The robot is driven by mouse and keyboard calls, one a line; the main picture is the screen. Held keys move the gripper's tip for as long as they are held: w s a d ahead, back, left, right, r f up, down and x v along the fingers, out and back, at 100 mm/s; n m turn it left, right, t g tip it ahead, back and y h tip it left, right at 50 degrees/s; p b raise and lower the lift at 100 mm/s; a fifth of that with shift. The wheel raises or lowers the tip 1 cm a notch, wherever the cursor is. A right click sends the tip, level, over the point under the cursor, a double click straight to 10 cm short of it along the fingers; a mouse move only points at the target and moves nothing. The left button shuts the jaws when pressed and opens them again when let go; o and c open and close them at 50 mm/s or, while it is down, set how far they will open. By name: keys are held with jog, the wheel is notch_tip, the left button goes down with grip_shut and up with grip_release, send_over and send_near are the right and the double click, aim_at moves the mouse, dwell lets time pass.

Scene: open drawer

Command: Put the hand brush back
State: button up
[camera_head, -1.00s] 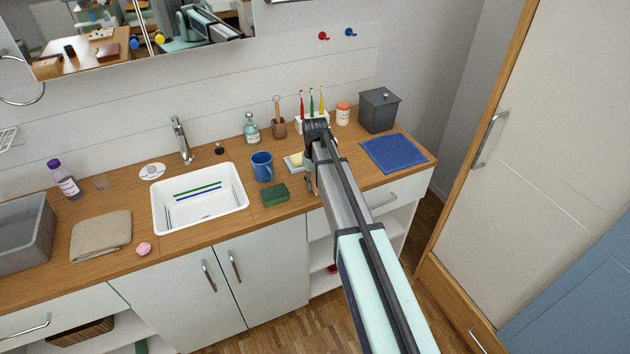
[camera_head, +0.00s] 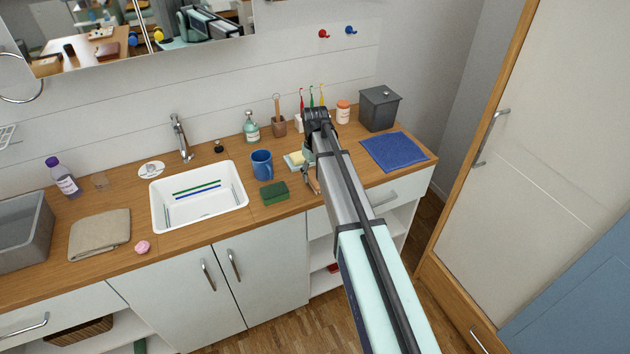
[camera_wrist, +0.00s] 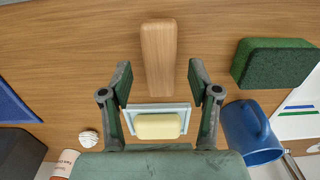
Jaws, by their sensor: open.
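A wooden block-like piece (camera_wrist: 158,50), probably the hand brush, lies on the counter in the wrist view; no bristles show. A narrow tan part beside my arm in the head view (camera_head: 314,181) may be the same thing. My gripper (camera_wrist: 159,74) is open and empty. Its two fingers stand on either side of the wooden piece's near end in the picture; I cannot tell the height gap. Behind the fingers is a soap dish (camera_wrist: 128,112) with yellow soap (camera_wrist: 158,126). In the head view my arm hides most of the gripper.
A green sponge (camera_head: 274,192) and a blue mug (camera_head: 262,166) stand left of my gripper. A blue cloth (camera_head: 394,152) and grey bin (camera_head: 379,109) are to the right. A brown cup (camera_head: 279,127) holds a wooden-handled item. A sink (camera_head: 199,211) is further left.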

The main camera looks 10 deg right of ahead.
aim_at(315, 179)
notch_tip(315, 179, up, 9)
jog(key=b, duration=0.2)
jog(key=shift+b, duration=0.3)
jog(key=s+d+f+h+b, duration=0.1)
jog(key=s+d+f, duration=0.3)
jog(key=f, duration=0.2)
jog(key=s+d+f+h+b, duration=0.1)
jog(key=s+d+f, duration=0.35)
jog(key=f, duration=0.25)
jog(key=s+a+f+g, duration=0.3)
jog(key=s+f, duration=0.8)
jog(key=f, duration=0.5)
jog(key=s+a+f+m+g, duration=0.1)
jog(key=s+f, duration=0.4)
jog(key=s, duration=0.7)
jog(key=s+a+f+g+y+p, duration=0.1)
jog(key=s+f, duration=0.5)
jog(key=s, duration=0.6)
jog(key=s+a+f+m+g+y+p, duration=0.1)
jog(key=s+a+f, duration=0.2)
jog(key=s, duration=0.9)
notch_tip(315, 179, down, 2)
jog(key=shift+s+a+f+m+g, duration=0.2)
jog(key=shift+s+f+m+g, duration=0.05)
jog(key=shift+s+m+g, duration=0.1)
